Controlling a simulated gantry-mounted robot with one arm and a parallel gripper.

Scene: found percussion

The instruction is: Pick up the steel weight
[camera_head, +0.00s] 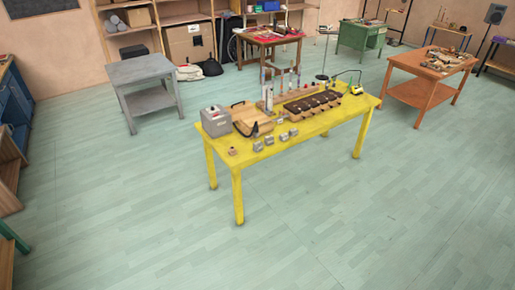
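Several small grey, metal-looking blocks stand in a row near the front edge of a yellow table (330,122). They include a leftmost grey block (258,146), a second grey block (269,141), a third grey block (284,137) and a rightmost grey block (294,131). They are too small here to tell which is the steel weight. A small brown cube (232,151) sits left of the row. My gripper and arm are not in view.
On the yellow table are a grey box (215,121), a wooden board (248,119) with a dark curved piece, and a dark-topped rack (311,105). A grey side table (140,72) and an orange table (418,90) stand apart. The floor in front is clear.

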